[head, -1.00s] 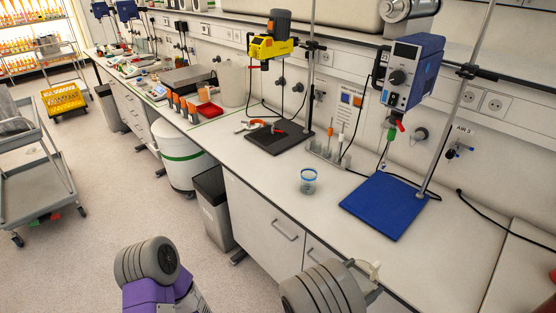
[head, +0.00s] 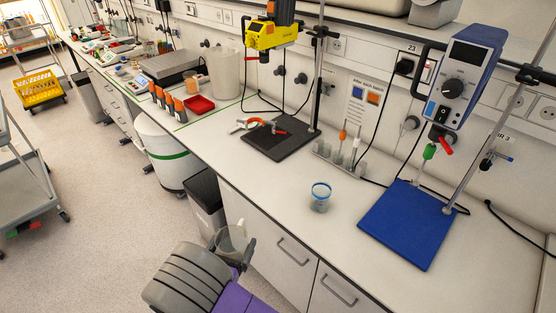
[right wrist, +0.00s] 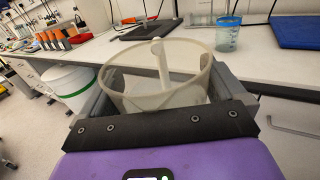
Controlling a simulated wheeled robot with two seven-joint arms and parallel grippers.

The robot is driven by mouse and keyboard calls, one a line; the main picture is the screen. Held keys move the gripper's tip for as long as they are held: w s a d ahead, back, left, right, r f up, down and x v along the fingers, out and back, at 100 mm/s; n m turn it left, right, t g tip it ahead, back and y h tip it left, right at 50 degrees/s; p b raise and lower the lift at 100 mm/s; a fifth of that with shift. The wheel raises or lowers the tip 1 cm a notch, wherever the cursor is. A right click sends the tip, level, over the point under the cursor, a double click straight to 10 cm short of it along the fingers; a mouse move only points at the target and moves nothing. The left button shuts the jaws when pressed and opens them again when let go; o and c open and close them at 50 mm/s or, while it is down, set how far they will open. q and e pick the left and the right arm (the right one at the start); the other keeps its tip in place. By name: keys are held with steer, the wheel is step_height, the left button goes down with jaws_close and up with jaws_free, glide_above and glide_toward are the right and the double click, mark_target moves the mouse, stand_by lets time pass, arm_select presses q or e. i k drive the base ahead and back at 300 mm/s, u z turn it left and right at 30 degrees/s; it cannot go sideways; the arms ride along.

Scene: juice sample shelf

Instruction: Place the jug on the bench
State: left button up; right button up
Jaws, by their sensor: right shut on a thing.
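The jug (head: 229,240) is a clear, whitish, open-topped vessel. My right gripper (head: 238,251) is shut on it and holds it just off the front edge of the bench (head: 262,160), beside the cabinet front. In the right wrist view the jug (right wrist: 133,95) sits upright between the two grey fingers of the right gripper (right wrist: 160,92), with its handle standing up on the far side. The jug's lower part is hidden behind the gripper in both views. My left gripper is out of view.
A blue-rimmed beaker (head: 320,198) stands on the bench left of a blue stand base (head: 410,224). Bare bench lies left of and in front of the beaker.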

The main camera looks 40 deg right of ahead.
mark_target(302, 161)
steer(key=z, duration=0.05)
steer(key=i, duration=1)
steer(key=z, duration=1.1)
steer(key=i, duration=0.6)
steer(key=z, duration=0.65)
